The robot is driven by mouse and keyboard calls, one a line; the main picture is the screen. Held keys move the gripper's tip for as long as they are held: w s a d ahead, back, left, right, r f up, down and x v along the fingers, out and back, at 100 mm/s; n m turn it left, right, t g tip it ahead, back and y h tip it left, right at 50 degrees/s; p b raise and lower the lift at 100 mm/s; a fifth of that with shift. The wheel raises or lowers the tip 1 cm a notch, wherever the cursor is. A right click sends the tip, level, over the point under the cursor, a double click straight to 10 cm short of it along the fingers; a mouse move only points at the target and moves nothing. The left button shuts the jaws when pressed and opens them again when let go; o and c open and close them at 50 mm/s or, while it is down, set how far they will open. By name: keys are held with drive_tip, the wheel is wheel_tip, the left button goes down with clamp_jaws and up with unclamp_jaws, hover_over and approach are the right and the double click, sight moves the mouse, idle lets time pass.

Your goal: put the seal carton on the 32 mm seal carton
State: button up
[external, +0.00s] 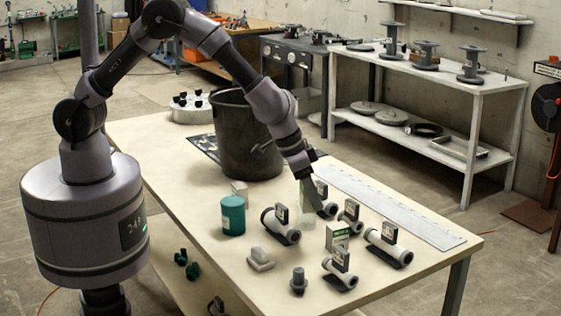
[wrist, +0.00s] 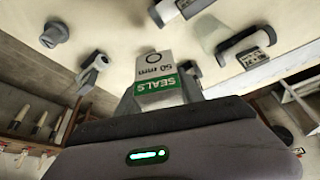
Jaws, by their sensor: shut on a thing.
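My gripper (external: 314,196) is shut on a white seal carton with a green band. In the wrist view this seal carton (wrist: 157,72) reads "SEALS" and "50 mm" upside down. In the external view the fingers partly cover what looks like the same carton, and I cannot tell how high it is above the table. Another white and green carton (external: 337,236) stands upright on the table, just in front of and below the fingertips. Its size is too small to read, so I cannot confirm it is the 32 mm one.
Tagged pipe fittings (external: 281,226) lie around the cartons. A translucent block (external: 307,219) stands close by. A teal cylinder (external: 233,215), a pale box (external: 240,189) and a black bucket (external: 240,140) stand to the left. The table's (external: 420,282) near right corner is bare.

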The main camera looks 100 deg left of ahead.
hover_over(342, 225)
drive_tip(key=shift+s+f+b, duration=0.2)
drive_tip(key=shift+f+b, duration=0.1)
drive_tip(key=shift+f, duration=0.15)
drive_tip(key=shift+w+a+f, duration=0.1)
drive_tip(key=shift+w+f, duration=0.05)
drive_tip(key=shift+w, duration=0.1)
drive_tip(key=shift+f+b, duration=0.9)
drive_tip(key=shift+f, duration=0.75)
drive_tip(key=o, duration=1.4)
drive_tip(key=shift+c, duration=0.2)
